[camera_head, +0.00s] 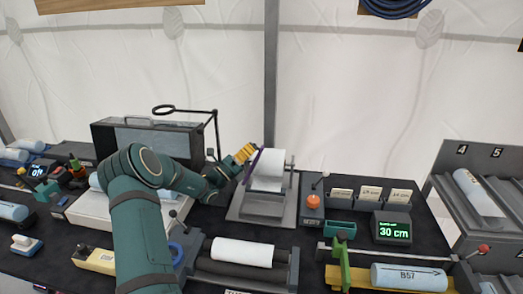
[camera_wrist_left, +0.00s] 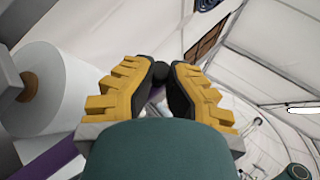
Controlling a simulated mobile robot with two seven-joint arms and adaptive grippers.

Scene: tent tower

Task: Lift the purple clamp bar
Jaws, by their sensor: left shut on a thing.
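The purple clamp bar (camera_head: 253,166) runs at a slant along the left side of a white paper roll (camera_head: 268,165) on a grey stand (camera_head: 262,207). My left gripper (camera_head: 251,150) is at the bar's upper end, its yellow fingers closed there. In the left wrist view the yellow fingers (camera_wrist_left: 158,75) close together around a small dark piece. A purple strip of the bar (camera_wrist_left: 58,160) shows at lower left, beside the white roll (camera_wrist_left: 70,90); the rest is hidden behind the gripper. My right gripper is not in view.
An orange-knobbed box (camera_head: 312,208) and a display reading 30 cm (camera_head: 392,229) stand right of the stand. A roller unit with a white roll (camera_head: 242,252) is in front. A numbered rack (camera_head: 480,185) is at far right.

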